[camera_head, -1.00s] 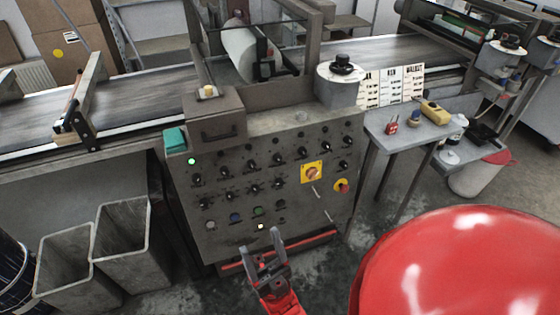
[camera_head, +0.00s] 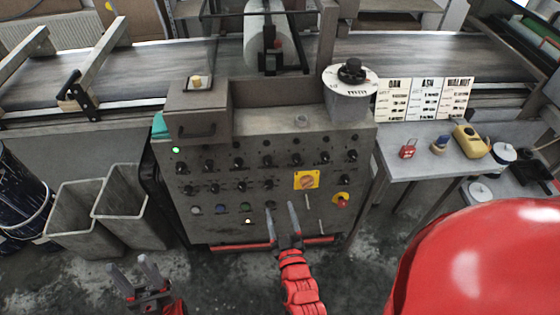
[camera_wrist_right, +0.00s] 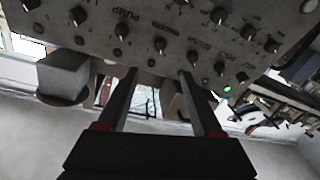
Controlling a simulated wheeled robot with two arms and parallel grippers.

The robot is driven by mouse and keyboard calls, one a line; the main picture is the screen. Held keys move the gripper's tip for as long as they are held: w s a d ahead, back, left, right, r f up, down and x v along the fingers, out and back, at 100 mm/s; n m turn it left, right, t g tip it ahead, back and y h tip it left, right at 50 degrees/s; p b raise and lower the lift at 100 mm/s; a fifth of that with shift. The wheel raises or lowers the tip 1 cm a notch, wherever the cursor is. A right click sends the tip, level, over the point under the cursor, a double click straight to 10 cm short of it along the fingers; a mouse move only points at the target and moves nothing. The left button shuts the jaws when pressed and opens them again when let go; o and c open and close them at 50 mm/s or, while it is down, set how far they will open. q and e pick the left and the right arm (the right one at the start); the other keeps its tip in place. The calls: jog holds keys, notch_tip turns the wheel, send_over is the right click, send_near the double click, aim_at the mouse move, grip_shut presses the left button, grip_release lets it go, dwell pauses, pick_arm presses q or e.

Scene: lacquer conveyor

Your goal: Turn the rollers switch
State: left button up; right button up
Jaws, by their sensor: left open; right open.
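The grey control panel (camera_head: 290,225) faces me in the head view, with several rows of black rotary switches (camera_head: 240,162). I cannot tell which one is the rollers switch, as the labels are too small. My right gripper (camera_head: 281,212) is open and empty in front of the panel's lower part. The right wrist view shows the panel upside down, with black switches (camera_wrist_right: 160,45) just beyond the open fingers (camera_wrist_right: 158,73). A label there reads "PUMP". My left gripper (camera_head: 132,264) is open and empty at the lower left, away from the panel.
A yellow plate with a red switch (camera_head: 306,180) and a red emergency button (camera_head: 341,200) are on the panel's right side. A green lamp (camera_head: 176,150) glows at upper left. Grey bins (camera_head: 75,215) stand left, and a small table (camera_head: 425,165) stands right.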

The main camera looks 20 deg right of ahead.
aim_at(269, 166)
jog(key=w+d+p, duration=0.1)
jog(key=w, duration=0.4)
jog(key=w+p, duration=0.1)
jog(key=w, duration=0.5)
jog(key=w+d+p, duration=0.1)
jog(key=w, duration=0.4)
jog(key=shift+w+d+r, duration=0.1)
jog(key=shift+w+d, duration=0.25)
jog(key=shift+w, duration=0.05)
grip_shut()
